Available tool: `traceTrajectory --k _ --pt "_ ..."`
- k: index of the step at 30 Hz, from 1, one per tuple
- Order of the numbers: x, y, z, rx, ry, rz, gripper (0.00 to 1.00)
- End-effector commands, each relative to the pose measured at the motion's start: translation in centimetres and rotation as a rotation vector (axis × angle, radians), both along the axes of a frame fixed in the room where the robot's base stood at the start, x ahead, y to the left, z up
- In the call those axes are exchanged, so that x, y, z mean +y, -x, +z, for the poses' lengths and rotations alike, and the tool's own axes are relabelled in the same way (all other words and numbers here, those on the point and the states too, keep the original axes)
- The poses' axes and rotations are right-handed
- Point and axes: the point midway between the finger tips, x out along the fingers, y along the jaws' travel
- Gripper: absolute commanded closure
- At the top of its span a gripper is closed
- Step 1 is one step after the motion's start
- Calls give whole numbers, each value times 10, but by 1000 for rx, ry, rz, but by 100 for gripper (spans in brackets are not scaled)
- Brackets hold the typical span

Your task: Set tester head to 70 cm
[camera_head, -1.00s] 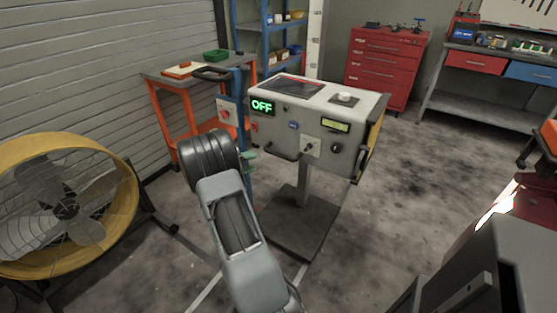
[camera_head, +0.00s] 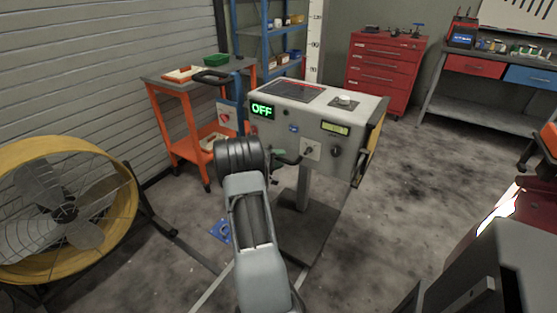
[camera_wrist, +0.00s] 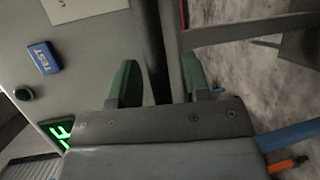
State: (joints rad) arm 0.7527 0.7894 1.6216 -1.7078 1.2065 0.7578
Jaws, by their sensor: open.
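The tester head (camera_head: 285,110) is a pale grey console on a post above a dark base plate (camera_head: 303,222). Its left display (camera_head: 262,111) reads OFF in green; a small yellow-green display (camera_head: 335,129) at right is unreadable. A black handle bar (camera_head: 287,160) sticks out below its front left edge. My gripper (camera_wrist: 160,82) has green fingers and is open. In the wrist view a dark bar (camera_wrist: 153,40), apparently this handle, lies between the fingers; contact cannot be told. In the head view my arm hides most of my gripper.
A white graduated post (camera_head: 315,40) stands behind the console. A yellow fan (camera_head: 62,205) stands at left, an orange cart (camera_head: 183,120) behind it. A red cabinet (camera_head: 384,75) and a workbench (camera_head: 500,85) stand at the back. The floor right of the console is clear.

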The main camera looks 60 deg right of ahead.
Motion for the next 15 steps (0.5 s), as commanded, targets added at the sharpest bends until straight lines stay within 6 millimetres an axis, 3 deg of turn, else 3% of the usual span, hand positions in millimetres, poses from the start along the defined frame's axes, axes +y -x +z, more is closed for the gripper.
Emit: traceTrajectory --k 6,15 --pt "0 0 0 0 0 0 57" --pt "0 0 0 0 0 0 85"
